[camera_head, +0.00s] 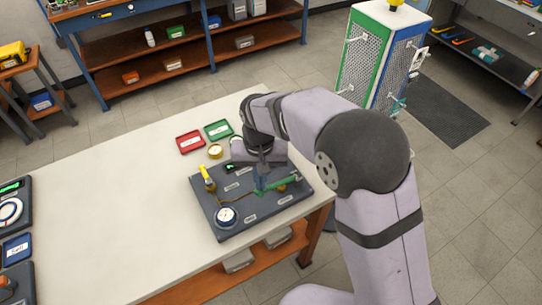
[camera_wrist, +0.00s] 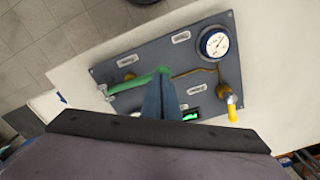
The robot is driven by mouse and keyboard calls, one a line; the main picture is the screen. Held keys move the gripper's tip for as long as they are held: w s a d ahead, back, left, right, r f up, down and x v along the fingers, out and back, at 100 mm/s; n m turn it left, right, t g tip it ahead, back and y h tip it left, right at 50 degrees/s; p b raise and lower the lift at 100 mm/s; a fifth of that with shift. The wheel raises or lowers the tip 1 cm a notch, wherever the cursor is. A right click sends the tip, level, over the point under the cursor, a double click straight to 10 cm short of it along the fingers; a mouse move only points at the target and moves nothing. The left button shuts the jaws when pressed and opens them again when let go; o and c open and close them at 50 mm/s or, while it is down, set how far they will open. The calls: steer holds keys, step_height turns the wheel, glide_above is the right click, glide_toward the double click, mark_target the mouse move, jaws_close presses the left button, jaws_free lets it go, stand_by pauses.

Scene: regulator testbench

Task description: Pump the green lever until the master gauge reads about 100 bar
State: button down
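The green lever (camera_head: 278,186) lies across the right part of a dark grey test panel (camera_head: 235,232) on the bench. It also shows in the wrist view (camera_wrist: 130,84), running left from the fingertips. The white-faced round gauge (camera_head: 227,217) is at the panel's front; it also shows in the wrist view (camera_wrist: 214,42), but its reading is too small to tell. My gripper (camera_head: 260,186) points down at the lever's left end. In the wrist view its blue fingers (camera_wrist: 162,78) look closed together, with tips at the green end. Whether they touch or grip it is unclear.
A yellow-handled valve (camera_head: 205,174) stands at the panel's left, with a brass pipe nearby. Red (camera_head: 190,142) and green (camera_head: 218,130) trays and a brass round part (camera_head: 215,151) lie behind the panel.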

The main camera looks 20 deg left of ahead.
steer(key=shift+f+b, duration=0.55)
steer(key=shift+f, duration=0.6)
steer(key=shift+r, duration=0.15)
steer(key=shift+r+p, duration=2.35)
steer(key=shift+r, duration=0.25)
steer(key=shift+f, duration=0.1)
steer(key=shift+f, duration=0.45)
steer(key=shift+f+b, duration=1.4)
steer(key=shift+f, duration=0.8)
stand_by(1.1)
steer(key=shift+r, duration=0.15)
